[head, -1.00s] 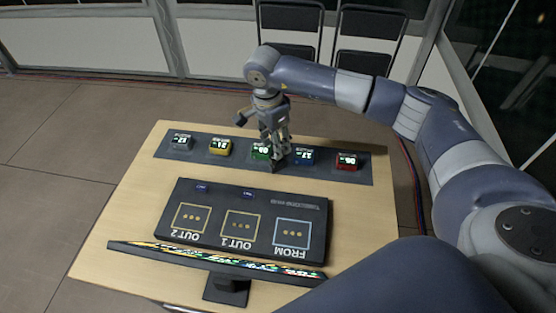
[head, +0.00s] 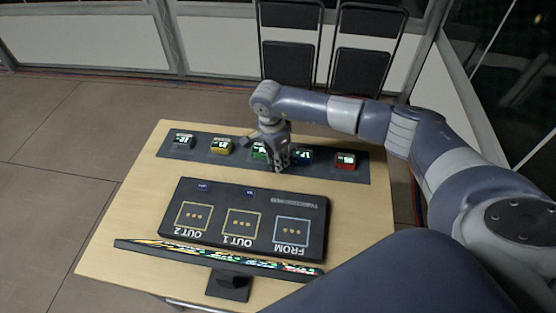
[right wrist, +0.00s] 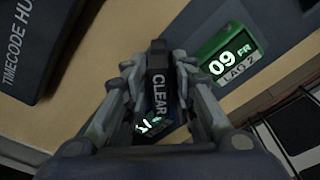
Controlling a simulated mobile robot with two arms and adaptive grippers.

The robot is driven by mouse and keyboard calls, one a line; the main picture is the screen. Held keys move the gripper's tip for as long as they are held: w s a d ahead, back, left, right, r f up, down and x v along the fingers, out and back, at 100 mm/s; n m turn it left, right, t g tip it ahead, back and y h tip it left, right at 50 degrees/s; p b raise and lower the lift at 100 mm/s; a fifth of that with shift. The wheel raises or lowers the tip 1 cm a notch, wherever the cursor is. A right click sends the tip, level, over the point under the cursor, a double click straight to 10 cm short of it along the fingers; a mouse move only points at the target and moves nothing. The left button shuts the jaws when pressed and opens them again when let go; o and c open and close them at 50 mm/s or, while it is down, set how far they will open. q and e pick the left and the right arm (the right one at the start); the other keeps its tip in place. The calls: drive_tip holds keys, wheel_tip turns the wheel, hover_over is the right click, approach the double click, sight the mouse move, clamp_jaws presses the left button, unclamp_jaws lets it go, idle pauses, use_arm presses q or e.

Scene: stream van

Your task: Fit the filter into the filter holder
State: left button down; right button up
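No piece labelled as a filter or a filter holder is plain in these views. My right gripper (head: 281,165) is low over the dark strip, at the blue box. In the right wrist view its fingers (right wrist: 158,72) stand on both sides of a dark upright piece marked CLEAR (right wrist: 158,88) and seem shut on it. Behind it, the blue box's lit screen (right wrist: 148,124) is partly covered by the fingers. The green box (right wrist: 222,50), reading 09 FR and LAG 2, is beside the gripper. My left gripper is out of view.
A dark strip (head: 203,156) bears several lit boxes, including yellow (head: 221,147) and red (head: 345,160). The black timecode hub (head: 266,206), with FROM, OUT 1 and OUT 2 pads, lies in front. A monitor (head: 229,282) stands at the near edge. Bare tabletop (head: 355,215) shows at right.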

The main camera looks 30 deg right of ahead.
clamp_jaws()
